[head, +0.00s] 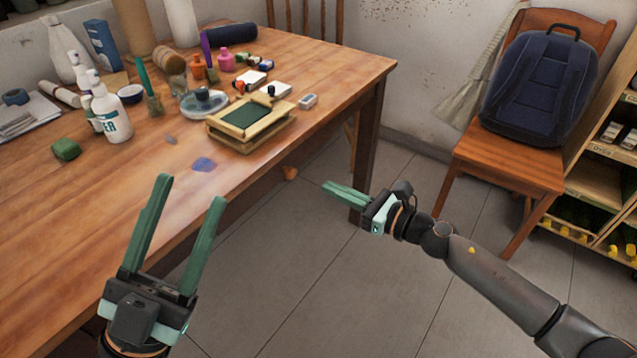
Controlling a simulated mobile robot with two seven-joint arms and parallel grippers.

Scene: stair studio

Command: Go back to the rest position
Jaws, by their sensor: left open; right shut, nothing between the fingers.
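My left gripper (184,188) is at the lower left, over the near edge of the wooden table (60,235) in the picture. Its two green fingers are spread apart with nothing between them. My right gripper (328,187) is right of the table, above the tiled floor. Its green fingers are together and hold nothing. Both grippers are apart from the objects on the table.
The table bears a wooden frame with a green panel (245,115), white bottles (110,115), a green block (66,149) and small jars. A chair (510,165) with a blue backpack (540,90) and a shelf (605,180) stand right.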

